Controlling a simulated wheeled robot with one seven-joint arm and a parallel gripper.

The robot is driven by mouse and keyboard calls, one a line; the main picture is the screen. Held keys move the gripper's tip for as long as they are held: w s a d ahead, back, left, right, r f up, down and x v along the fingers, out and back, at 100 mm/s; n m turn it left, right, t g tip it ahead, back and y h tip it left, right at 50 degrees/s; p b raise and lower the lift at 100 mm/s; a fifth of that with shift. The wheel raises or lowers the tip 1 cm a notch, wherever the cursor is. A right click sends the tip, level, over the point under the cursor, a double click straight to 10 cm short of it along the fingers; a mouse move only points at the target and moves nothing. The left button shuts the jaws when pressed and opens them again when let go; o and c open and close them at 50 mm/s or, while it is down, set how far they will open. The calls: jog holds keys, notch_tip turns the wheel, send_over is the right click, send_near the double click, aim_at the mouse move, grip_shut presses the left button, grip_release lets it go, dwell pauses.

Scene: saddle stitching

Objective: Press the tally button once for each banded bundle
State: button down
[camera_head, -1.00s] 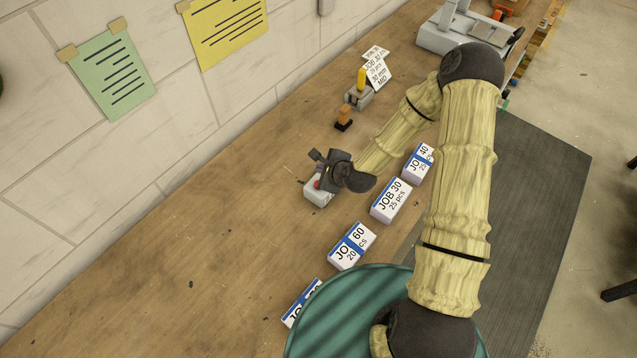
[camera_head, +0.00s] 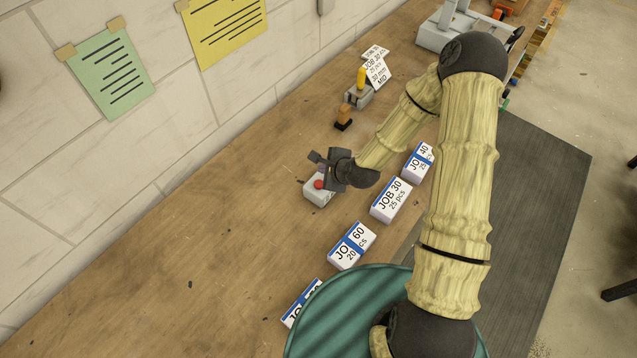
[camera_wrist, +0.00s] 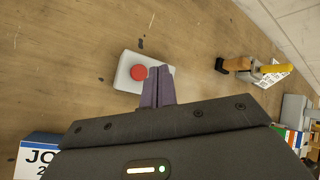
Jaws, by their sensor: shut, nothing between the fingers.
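The tally button is a red cap (camera_head: 319,184) on a small pale grey box (camera_head: 316,195); the red cap also shows in the wrist view (camera_wrist: 138,72). My gripper (camera_head: 317,158) is shut and empty. In the wrist view its fingertips (camera_wrist: 158,72) appear just right of the cap, over the box's edge; contact cannot be told.
A wooden-handled stamp (camera_head: 344,117) and a grey device with a yellow top (camera_head: 360,88) stand behind the button, near white job cards (camera_head: 377,70). A teal round surface (camera_head: 345,310) is at the front. The wooden bench (camera_head: 200,260) is clear at left.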

jog(key=s+d+r+n+g+h+b, duration=0.4)
jog(key=s+d+r+n, duration=0.9)
jog(key=s+n, duration=0.4)
jog(key=shift+s+d+r+n+g+h+b, duration=0.3)
jog(key=shift+r+n+h+b, duration=0.1)
jog(key=shift+r+n+b, duration=0.4)
jog(key=shift+w+r, duration=0.1)
jog(key=shift+w, duration=0.05)
